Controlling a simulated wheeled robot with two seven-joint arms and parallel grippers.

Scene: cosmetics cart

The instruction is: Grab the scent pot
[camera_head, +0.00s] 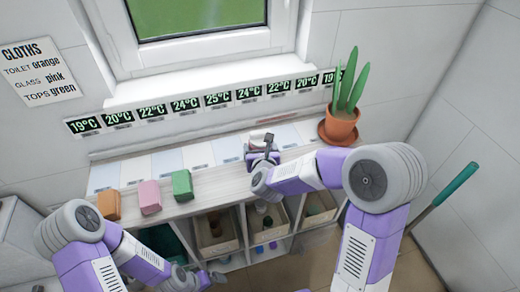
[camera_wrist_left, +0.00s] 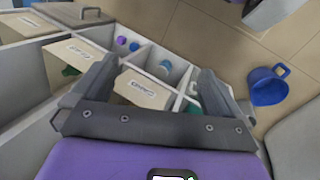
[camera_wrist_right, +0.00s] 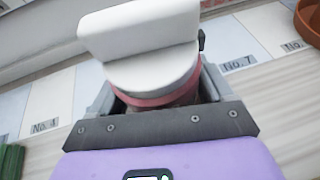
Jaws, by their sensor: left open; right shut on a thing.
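My right gripper (camera_wrist_right: 155,100) is shut on a pot with a white rounded body, a flat white upper part and a reddish band (camera_wrist_right: 150,75), which I take to be the scent pot. Its lower part is hidden by the gripper. In the head view my right gripper (camera_head: 262,158) is at the back of the shelf top, by the row of pale numbered tiles, and largely covers the pot. My left gripper (camera_wrist_left: 155,85) is open and empty, low in front of the shelf's compartments. It also shows at the bottom of the head view (camera_head: 207,279).
Orange (camera_head: 109,204), pink (camera_head: 150,196) and green (camera_head: 182,184) blocks sit on the shelf top (camera_head: 218,190) at left. A potted plant (camera_head: 340,125) stands at its back right. Below are labelled bins (camera_head: 216,248). A blue bucket (camera_wrist_left: 268,88) stands on the floor.

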